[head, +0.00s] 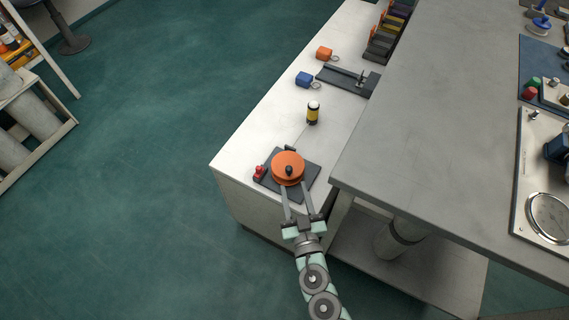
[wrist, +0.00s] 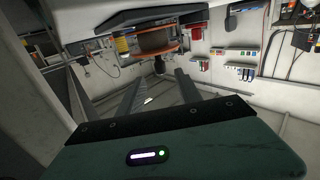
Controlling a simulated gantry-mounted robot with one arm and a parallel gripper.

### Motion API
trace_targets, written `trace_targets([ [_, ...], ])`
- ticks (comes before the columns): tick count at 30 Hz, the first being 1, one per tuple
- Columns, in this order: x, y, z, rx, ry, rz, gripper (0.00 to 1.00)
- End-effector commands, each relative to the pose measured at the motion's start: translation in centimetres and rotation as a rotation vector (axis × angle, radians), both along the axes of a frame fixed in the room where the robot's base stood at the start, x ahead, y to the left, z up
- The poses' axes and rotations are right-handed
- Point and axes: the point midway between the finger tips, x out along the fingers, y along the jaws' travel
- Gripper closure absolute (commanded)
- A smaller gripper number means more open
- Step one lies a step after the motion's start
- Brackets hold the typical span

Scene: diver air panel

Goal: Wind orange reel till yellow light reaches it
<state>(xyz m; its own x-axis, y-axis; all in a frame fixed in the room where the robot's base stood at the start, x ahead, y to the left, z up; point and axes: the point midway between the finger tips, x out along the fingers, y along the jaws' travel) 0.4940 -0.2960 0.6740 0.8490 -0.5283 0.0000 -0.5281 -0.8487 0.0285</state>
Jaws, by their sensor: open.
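The orange reel (head: 285,160) sits on a dark base plate (head: 306,181) near the front end of the white counter. A black knob (head: 289,171) stands on its top. The yellow light (head: 313,114), with black bands and a pale top, stands upright on the counter beyond the reel, apart from it. My gripper (head: 296,188) is open, its fingers pointing at the reel's near side. In the wrist view the reel (wrist: 155,42) is ahead, and the black knob (wrist: 160,66) shows between and beyond the fingertips (wrist: 161,77). Nothing is held.
A red knob-like part (head: 260,172) is at the base plate's left corner. A higher grey bench (head: 430,130) borders the right; open floor lies left.

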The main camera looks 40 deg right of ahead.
Motion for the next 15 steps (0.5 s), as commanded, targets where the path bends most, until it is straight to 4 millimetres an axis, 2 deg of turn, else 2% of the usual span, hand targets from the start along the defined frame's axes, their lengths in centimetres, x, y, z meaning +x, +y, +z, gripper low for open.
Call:
trace_targets([
  [5, 1.5, -0.9, 0.3, -0.001, -0.004, 0.000, 0.59],
  [15, 6.6, -4.0, 0.2, 0.001, -0.003, 0.001, 0.59],
])
